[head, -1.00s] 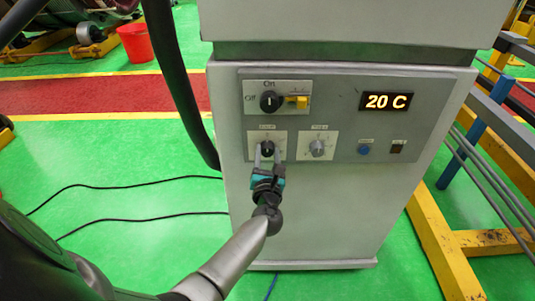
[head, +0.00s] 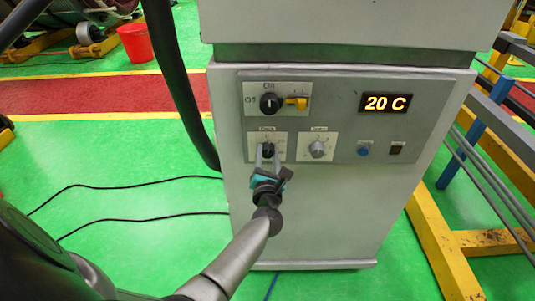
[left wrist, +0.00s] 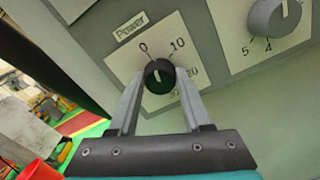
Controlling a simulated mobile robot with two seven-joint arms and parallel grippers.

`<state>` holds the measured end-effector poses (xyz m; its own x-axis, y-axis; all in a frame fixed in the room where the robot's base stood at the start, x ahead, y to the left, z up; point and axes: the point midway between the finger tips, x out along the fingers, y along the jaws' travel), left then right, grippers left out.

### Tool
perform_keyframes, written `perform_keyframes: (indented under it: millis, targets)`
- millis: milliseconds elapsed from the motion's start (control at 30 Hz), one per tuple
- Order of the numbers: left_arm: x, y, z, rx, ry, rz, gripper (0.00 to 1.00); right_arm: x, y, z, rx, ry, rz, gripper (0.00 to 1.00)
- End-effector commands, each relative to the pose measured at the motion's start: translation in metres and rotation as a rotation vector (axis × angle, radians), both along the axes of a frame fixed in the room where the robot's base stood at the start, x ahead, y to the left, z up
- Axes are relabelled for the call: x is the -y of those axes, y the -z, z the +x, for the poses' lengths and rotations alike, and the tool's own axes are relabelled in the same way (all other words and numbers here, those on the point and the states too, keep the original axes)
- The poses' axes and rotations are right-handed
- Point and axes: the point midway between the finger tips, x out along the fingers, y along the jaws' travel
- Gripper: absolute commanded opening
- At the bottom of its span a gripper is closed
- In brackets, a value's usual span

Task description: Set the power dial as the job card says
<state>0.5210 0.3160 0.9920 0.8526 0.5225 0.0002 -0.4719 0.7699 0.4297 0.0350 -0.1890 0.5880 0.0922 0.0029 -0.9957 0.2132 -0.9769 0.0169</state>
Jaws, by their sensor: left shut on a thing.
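The black power dial (head: 267,147) is on a white plate low on the left of the grey control panel. In the left wrist view the dial (left wrist: 159,70) sits on the plate marked Power (left wrist: 130,27), with 0, 10, 20 and 30 around it. Its white mark points up, close to the 0. My left gripper (head: 267,156) has one finger on each side of the dial and is shut on it. I see no job card in these views. My right gripper is not in view.
A grey dial (head: 317,149) sits right of the power dial. A blue button (head: 364,150) is at the right. Cables (head: 110,186) lie on the floor.

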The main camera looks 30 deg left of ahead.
Motion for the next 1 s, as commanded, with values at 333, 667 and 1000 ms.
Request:
perform_keyframes:
  millis: [333, 667, 1000]
  targets:
    - [0.001, 0.000, 0.000, -0.174, 0.000, 0.277, 0.00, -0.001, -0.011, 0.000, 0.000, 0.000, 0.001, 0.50]
    - [0.001, 0.001, 0.000, -0.338, -0.001, 0.545, 0.00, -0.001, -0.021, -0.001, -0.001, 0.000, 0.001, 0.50]
    - [0.001, 0.001, 0.000, -0.507, 0.001, 0.821, 0.00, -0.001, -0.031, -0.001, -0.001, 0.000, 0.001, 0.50]
